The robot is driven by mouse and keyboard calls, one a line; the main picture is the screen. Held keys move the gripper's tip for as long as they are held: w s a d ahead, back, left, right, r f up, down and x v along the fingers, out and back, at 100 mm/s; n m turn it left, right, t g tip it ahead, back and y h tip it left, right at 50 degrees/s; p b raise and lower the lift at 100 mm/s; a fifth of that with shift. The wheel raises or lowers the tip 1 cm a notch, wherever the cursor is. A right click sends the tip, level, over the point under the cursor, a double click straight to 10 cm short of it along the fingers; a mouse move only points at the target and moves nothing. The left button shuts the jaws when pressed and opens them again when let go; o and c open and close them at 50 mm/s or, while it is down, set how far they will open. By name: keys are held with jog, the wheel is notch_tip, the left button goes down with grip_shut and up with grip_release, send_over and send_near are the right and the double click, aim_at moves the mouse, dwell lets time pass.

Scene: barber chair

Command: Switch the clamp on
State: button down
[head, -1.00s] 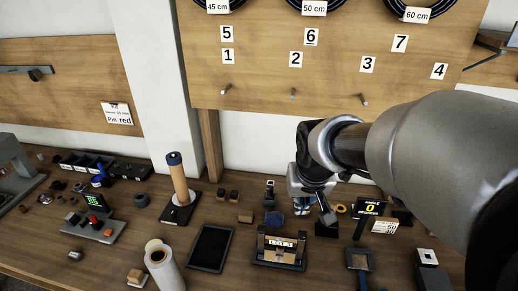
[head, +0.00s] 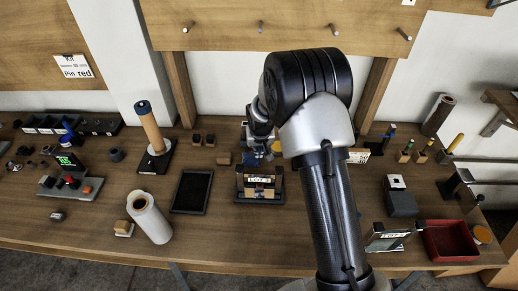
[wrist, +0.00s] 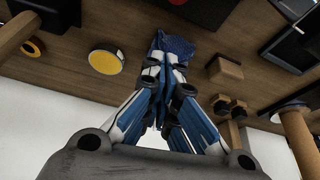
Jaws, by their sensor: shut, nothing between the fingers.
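No thing in view is plainly marked as the clamp, so I cannot tell which it is.
A red tray (head: 449,241) sits at the right. The front left bench strip is mostly clear.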

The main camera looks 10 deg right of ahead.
jog(key=b+x, duration=0.1)
jog(key=x, duration=0.4)
jog(key=shift+f, duration=0.35)
jog(key=s+b, duration=0.1)
jog(key=s, duration=0.2)
jog(key=shift+s+a, duration=0.2)
jog(key=shift+s+f, duration=0.1)
jog(key=shift+s, duration=0.1)
jog(key=shift+s+a+f+b, duration=0.15)
jog(key=shift+s+b, duration=0.15)
jog(key=shift+b, duration=0.15)
jog(key=shift+s+a, duration=0.1)
jog(key=shift+s, duration=0.4)
jog(key=shift+s+a, duration=0.1)
jog(key=shift+s, duration=0.25)
jog(key=shift+w, duration=0.2)
